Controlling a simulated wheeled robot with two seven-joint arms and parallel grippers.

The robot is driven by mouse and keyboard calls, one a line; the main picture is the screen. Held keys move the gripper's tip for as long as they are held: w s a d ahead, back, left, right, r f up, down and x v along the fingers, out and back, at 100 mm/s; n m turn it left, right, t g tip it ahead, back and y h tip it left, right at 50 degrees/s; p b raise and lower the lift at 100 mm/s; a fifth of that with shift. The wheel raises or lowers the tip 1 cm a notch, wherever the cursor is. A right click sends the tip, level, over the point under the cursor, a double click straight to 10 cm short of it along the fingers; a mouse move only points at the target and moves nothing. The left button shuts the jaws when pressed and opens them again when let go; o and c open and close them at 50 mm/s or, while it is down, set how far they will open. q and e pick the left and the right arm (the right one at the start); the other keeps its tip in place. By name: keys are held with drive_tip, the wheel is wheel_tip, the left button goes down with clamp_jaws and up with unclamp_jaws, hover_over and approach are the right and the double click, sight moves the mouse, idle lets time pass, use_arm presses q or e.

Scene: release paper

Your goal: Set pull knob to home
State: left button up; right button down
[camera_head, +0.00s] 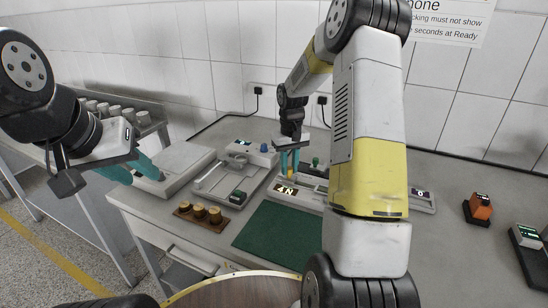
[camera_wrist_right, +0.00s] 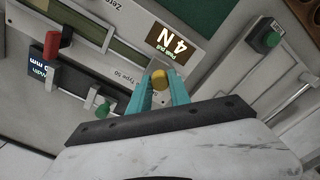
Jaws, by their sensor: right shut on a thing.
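The yellow pull knob (camera_wrist_right: 159,78) is on a grey device next to a display reading "4 N" (camera_wrist_right: 166,42). The fingers of my right gripper (camera_wrist_right: 161,92) are closed around the knob in the wrist view. In the head view my right gripper (camera_head: 289,164) reaches down to the device behind the same display (camera_head: 285,190), and the knob (camera_head: 291,172) is mostly hidden by the fingers. My left gripper (camera_head: 132,171) is empty with its teal fingers apart, held in the air at the left, near the table's left edge.
A green mat (camera_head: 275,235) lies in front of the device. A wooden block with several brass weights (camera_head: 201,212) is to its left. A fixture with a green button (camera_head: 238,196) stands close by. An orange device (camera_head: 480,208) is at the right. In the wrist view a red-topped lever (camera_wrist_right: 52,44) is near.

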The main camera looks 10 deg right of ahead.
drive_tip(key=s+d, duration=0.1)
drive_tip(key=d, duration=0.1)
drive_tip(key=s+d, duration=0.3)
drive_tip(key=d, duration=0.1)
drive_tip(key=shift+s, duration=0.15)
drive_tip(key=c, duration=1.2)
unclamp_jaws()
drive_tip(key=shift+s, duration=0.1)
drive_tip(key=shift+r, duration=0.3)
wheel_tip(320, 180, up, 7)
drive_tip(key=shift+r, duration=0.15)
